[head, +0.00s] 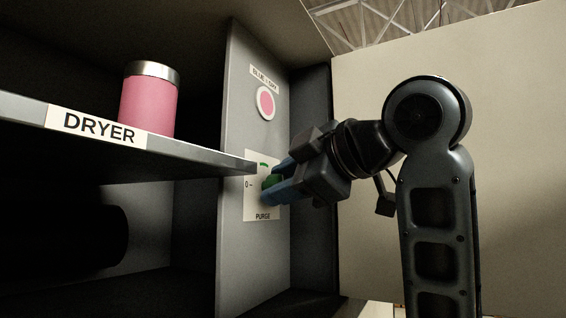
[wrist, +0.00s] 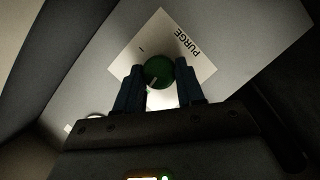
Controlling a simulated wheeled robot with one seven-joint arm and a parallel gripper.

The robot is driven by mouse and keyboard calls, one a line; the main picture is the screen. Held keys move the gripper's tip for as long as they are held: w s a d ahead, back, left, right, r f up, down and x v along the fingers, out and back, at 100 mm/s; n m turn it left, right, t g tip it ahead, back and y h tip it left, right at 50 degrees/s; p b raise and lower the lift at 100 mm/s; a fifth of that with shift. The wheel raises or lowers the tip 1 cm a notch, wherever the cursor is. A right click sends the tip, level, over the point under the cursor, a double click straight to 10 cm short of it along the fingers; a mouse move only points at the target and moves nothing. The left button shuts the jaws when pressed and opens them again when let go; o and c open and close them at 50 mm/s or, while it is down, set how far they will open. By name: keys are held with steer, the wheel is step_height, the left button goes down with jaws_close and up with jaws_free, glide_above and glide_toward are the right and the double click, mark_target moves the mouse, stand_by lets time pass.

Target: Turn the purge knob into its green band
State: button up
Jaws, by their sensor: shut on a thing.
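The green purge knob (head: 272,181) is on a white plate (head: 263,208) marked PURGE on the grey panel. A short green band (head: 264,165) shows above the knob, and a "0" mark is at its left. My gripper (head: 271,186) is shut on the knob, with blue fingers on either side. In the wrist view the knob (wrist: 159,70) is between the fingertips (wrist: 158,74). A white pointer line on it runs down-left, roughly away from the PURGE lettering. The band is hidden in that view, so I cannot tell whether the pointer lies within it.
A shelf (head: 200,158) labelled DRYER juts out at left, its corner close to the plate. A pink canister (head: 149,101) with a silver lid stands on it. A round pink button (head: 265,102) is higher on the panel. The wall at right is clear.

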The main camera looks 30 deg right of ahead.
steer(key=shift+m+g+p, duration=0.4)
steer(key=shift+m+p, duration=0.2)
steer(key=shift+p, duration=0.1)
steer(key=o, duration=1)
steer(key=shift+o, duration=0.2)
steer(key=shift+d, duration=0.1)
steer(key=p+v, duration=0.3)
steer(key=v, duration=0.4)
steer(key=shift+s, duration=0.3)
